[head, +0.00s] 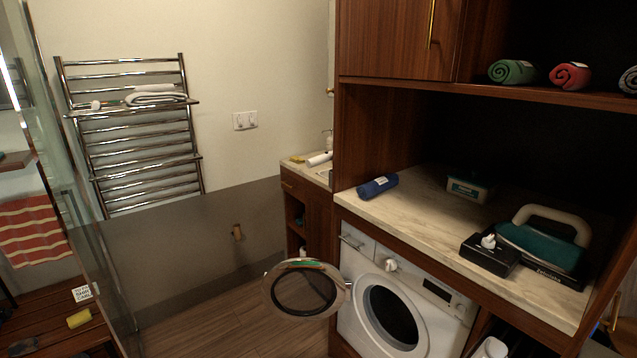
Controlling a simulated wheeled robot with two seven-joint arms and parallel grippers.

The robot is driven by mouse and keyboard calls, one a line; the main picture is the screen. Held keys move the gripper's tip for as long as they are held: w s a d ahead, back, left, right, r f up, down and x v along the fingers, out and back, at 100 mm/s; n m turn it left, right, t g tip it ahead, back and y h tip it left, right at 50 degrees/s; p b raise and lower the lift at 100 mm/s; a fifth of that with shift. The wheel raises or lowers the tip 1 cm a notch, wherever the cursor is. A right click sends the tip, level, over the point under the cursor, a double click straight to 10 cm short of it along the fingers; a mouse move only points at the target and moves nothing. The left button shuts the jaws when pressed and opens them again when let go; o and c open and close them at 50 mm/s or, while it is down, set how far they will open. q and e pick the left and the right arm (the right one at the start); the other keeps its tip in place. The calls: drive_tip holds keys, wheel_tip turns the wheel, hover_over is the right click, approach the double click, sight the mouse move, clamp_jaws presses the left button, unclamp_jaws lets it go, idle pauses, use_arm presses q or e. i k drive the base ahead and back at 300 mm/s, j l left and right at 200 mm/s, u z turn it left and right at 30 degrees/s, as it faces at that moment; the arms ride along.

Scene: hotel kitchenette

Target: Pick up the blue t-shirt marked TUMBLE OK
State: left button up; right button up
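A rolled dark blue cloth (377,187) lies near the left end of the marble counter (425,205), close to its front edge. It has a small pale mark on top. The writing is too small to read, so I cannot tell if it says TUMBLE OK. Nothing touches the roll, and the counter around it is bare. Neither of my grippers shows in the head view.
The washing machine (357,270) stands under the counter, its round door (303,290) swung open to the left. A teal iron (545,245), a black box (489,254) and a teal-white box (470,186) occupy the counter's right. Green (512,71) and red (570,75) rolls sit above.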

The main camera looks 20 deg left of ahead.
sight(377, 186)
drive_tip(key=u, duration=0.3)
drive_tip(key=j, duration=0.25)
drive_tip(key=i+j+z, duration=0.45)
drive_tip(key=i+j, duration=0.5)
drive_tip(key=j, duration=0.1)
